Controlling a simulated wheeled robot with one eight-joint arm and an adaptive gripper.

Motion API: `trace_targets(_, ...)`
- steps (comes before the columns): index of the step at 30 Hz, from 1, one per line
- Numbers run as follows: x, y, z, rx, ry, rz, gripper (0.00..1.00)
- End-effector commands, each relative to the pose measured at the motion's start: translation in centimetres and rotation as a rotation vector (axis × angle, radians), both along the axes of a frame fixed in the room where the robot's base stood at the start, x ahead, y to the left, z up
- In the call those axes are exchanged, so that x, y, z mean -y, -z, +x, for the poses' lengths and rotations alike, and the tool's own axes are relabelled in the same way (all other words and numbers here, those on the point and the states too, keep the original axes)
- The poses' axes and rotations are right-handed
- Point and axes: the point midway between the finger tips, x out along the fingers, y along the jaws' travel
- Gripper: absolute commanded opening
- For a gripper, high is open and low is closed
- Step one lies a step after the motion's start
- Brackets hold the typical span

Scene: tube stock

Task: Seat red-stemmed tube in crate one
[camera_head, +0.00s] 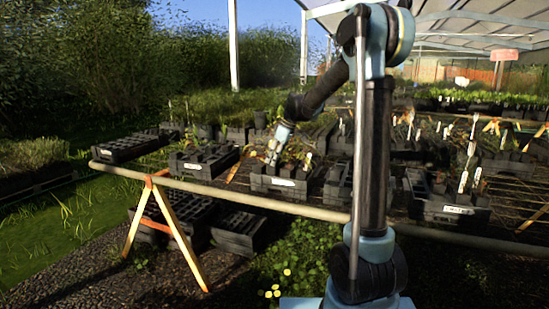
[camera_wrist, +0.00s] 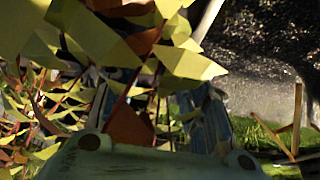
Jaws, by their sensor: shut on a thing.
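My gripper (camera_head: 271,160) reaches down at a black crate (camera_head: 284,188) with a white label near the front of the bench. It is shut on a tube, whose body is mostly hidden in both views. In the wrist view, yellow-green leaves (camera_wrist: 185,62) and thin reddish stems (camera_wrist: 118,103) fill the space in front of the gripper (camera_wrist: 158,115). I cannot tell whether the held tube is inside a cell or above the crate. The crate labels are too small to read, so I cannot tell which is crate one.
Other black crates stand along the bench, at the left (camera_head: 200,163), far left (camera_head: 122,150) and right (camera_head: 455,209). A pale rail (camera_head: 250,200) runs along the bench front. A wooden trestle (camera_head: 160,215) and more crates (camera_head: 238,232) are below.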

Motion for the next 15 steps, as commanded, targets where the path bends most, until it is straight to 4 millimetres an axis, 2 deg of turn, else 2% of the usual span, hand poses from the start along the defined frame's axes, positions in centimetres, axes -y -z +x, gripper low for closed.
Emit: trace_targets(15, 0.0, 1.7, 0.0, 0.0, 0.0, 0.0, 0.0)
